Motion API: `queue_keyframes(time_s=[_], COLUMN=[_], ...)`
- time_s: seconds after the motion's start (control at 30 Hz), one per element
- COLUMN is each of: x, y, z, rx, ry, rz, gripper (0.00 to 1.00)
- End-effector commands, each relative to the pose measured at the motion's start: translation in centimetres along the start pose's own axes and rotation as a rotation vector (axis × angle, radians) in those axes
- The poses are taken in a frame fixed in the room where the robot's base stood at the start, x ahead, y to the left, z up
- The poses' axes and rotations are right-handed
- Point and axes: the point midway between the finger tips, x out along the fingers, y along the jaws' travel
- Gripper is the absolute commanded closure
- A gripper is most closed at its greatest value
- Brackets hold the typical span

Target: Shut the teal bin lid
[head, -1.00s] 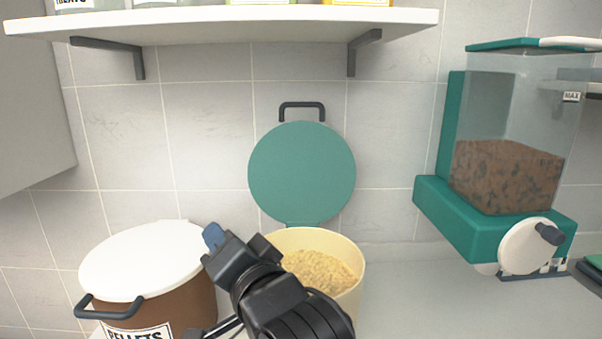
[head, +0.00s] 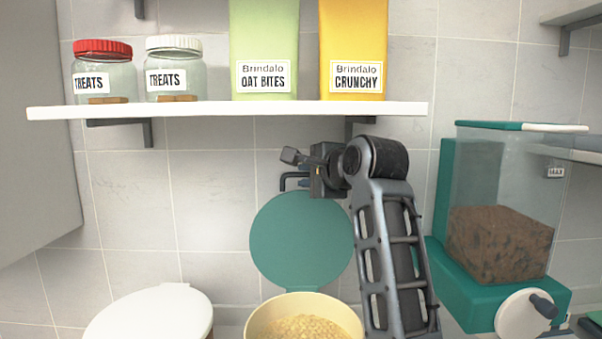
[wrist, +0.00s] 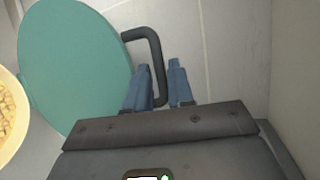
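The teal lid (head: 300,240) stands open and upright at the back of the cream bin (head: 255,325), close to the tiled wall. Its dark handle (head: 284,181) is at the top edge, partly hidden by my gripper (head: 305,183). In the wrist view the lid (wrist: 75,65) fills the left, and the handle (wrist: 155,50) reaches from its edge toward my gripper (wrist: 160,72). The two blue fingers are apart, with the handle bar appearing between them. I cannot tell whether they touch it. The bin holds pale grainy food (head: 305,328).
A white shelf (head: 230,111) with treat jars (head: 105,75) and food bags (head: 264,45) is just above my gripper. A white-lidded bin (head: 150,315) stands left. A teal dispenser (head: 500,235) stands right of my arm.

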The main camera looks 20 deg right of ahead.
Motion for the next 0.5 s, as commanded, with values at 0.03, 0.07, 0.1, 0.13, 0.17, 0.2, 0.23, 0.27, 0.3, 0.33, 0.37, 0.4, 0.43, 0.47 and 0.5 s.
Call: queue_keyframes(time_s=[0.03,0.07,0.1,0.13,0.17,0.2,0.23,0.27,0.3,0.33,0.37,0.4,0.43,0.47,0.5], x=[0.8,1.2,1.7,2.1,2.4,2.7,3.0,3.2,3.4,3.5,3.5,3.6,3.6,3.6,3.6], y=[-0.1,-0.1,-0.1,-0.1,-0.1,-0.1,0.0,0.0,0.0,0.0,0.0,0.0,0.0,0.0,0.0], z=[0.0,0.0,0.0,0.0,0.0,0.0,0.0,0.0,0.0,0.0,0.0,0.0,0.0,0.0,0.0], rx=[0.0,0.0,0.0,0.0,-0.001,-0.001,-0.001,-0.001,-0.002,-0.002,-0.002,-0.002,-0.002,-0.002,-0.002], ry=[0.001,0.001,0.001,0.001,0.001,0.001,0.0,0.0,0.0,0.0,0.0,0.0,0.0,0.0,0.0], rz=[0.003,0.002,0.002,0.002,0.002,0.001,0.001,0.001,0.0,-0.001,-0.001,-0.001,-0.001,-0.001,-0.001], gripper=[0.78,0.78,0.78,0.78,0.78,0.78,0.78,0.78,0.78,0.78,0.78,0.78,0.78,0.78,0.78])
